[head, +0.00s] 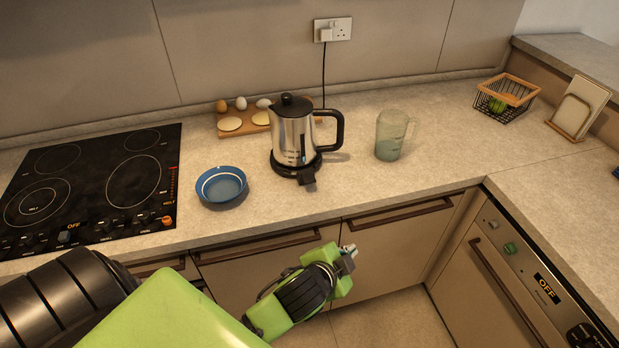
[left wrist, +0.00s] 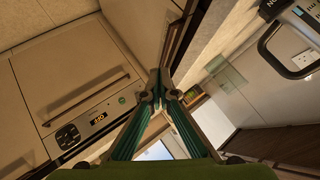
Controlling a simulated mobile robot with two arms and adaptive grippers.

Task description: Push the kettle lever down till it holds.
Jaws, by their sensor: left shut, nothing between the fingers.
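The steel kettle (head: 291,138) with a black lid and handle stands upright on its black base on the counter. Its handle points right. A small black lever (head: 308,176) sticks out at the front of the base; whether it is up or down is hard to tell. My left gripper (head: 348,252) is in front of the counter's front edge, below and right of the lever, and apart from it. Its fingers are shut and empty, with the tips together in the left wrist view (left wrist: 158,83). My right gripper is not in view.
A blue bowl (head: 221,186) stands left of the kettle, a clear jug (head: 390,137) right of it. A board (head: 232,129) with eggs lies behind. The hob (head: 100,185) is at left, a wire basket (head: 505,98) at far right. The counter before the jug is clear.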

